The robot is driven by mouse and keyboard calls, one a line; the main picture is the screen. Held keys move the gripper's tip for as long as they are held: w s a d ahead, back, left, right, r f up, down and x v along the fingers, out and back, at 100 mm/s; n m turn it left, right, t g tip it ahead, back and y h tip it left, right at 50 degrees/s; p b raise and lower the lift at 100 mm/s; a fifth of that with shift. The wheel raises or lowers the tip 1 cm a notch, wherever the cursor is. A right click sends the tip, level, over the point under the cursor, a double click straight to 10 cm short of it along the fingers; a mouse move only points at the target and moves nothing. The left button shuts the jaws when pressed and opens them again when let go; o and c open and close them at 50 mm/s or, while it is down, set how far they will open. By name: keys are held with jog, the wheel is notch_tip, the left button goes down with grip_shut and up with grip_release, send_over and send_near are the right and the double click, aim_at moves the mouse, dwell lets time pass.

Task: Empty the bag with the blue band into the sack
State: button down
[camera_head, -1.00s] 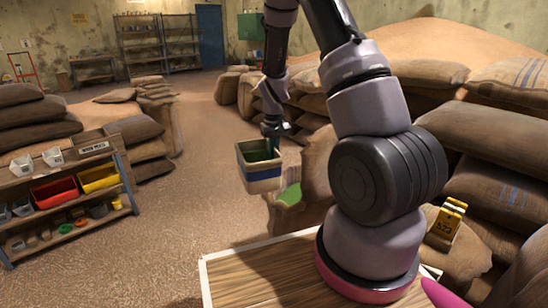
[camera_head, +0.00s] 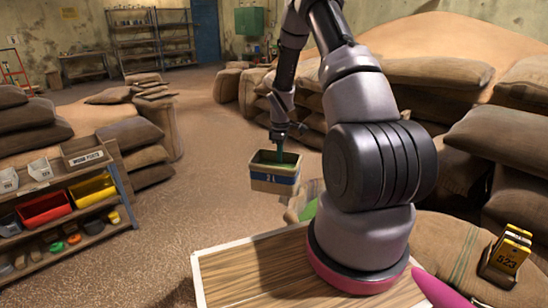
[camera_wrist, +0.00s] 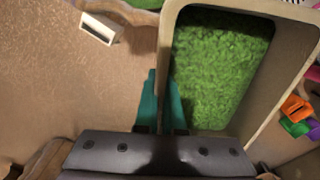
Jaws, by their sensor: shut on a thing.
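The bag with the blue band (camera_head: 274,186) is a tan, box-like open container with a dark mark on its band. It hangs upright in the air in the head view. In the wrist view its tan rim (camera_wrist: 293,67) surrounds loose green contents (camera_wrist: 215,65). My gripper (camera_head: 279,156) is shut on one wall of it; the teal fingers (camera_wrist: 163,95) show at its left wall in the wrist view. A brown open sack (camera_head: 293,214) with green inside stands below and just right of the bag, mostly hidden by my arm.
A shelf (camera_head: 98,232) with red and yellow bins stands at the left. Stacked full sacks (camera_head: 423,88) crowd the right. The floor (camera_head: 190,190) left of the bag is clear.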

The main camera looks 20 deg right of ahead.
jog(key=w+d+f+n, duration=0.1)
jog(key=d+f+n, duration=0.45)
jog(key=d, duration=0.25)
jog(key=w+d+f+n, duration=0.2)
jog(key=d+f+n, duration=0.2)
jog(key=d+n, duration=0.4)
jog(key=w+d+f+n, duration=0.1)
jog(key=d+f+n, duration=0.45)
jog(key=d, duration=0.35)
jog(key=s+a+r+t+h, duration=0.1)
jog(key=s+a+t+h, duration=0.2)
jog(key=t, duration=1.2)
jog(key=s+h, duration=0.3)
jog(key=h, duration=0.3)
jog(key=shift+a+r+h, duration=0.25)
jog(key=shift+a+h, duration=0.05)
